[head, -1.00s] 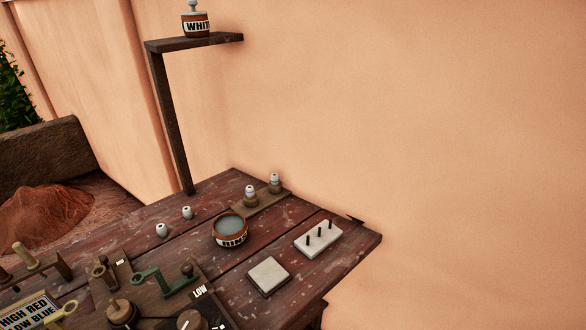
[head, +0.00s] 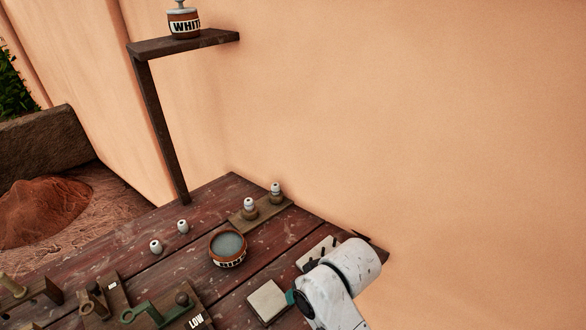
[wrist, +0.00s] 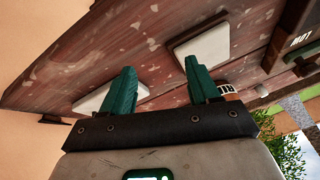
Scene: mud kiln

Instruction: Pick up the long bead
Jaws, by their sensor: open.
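Two small pale beads with dark holes stand on the table at the left in the head view: a nearer bead (head: 156,246) and a farther bead (head: 183,226). I cannot tell for sure which is the long one. Two more pale pieces (head: 249,204) sit on a wooden strip at the back. My gripper (wrist: 160,66) shows two green fingers, spread apart with nothing between them, over the table's right end. In the head view my white arm hides most of it. The loose beads are not clearly seen in the wrist view.
A bowl of bluish liquid (head: 228,248) stands between the beads and my arm. A pale square tile (head: 268,301) and a pegged white block (head: 316,254) lie at right, partly covered by my arm. Green crank (head: 140,312) at front. A post holds a shelf (head: 185,43).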

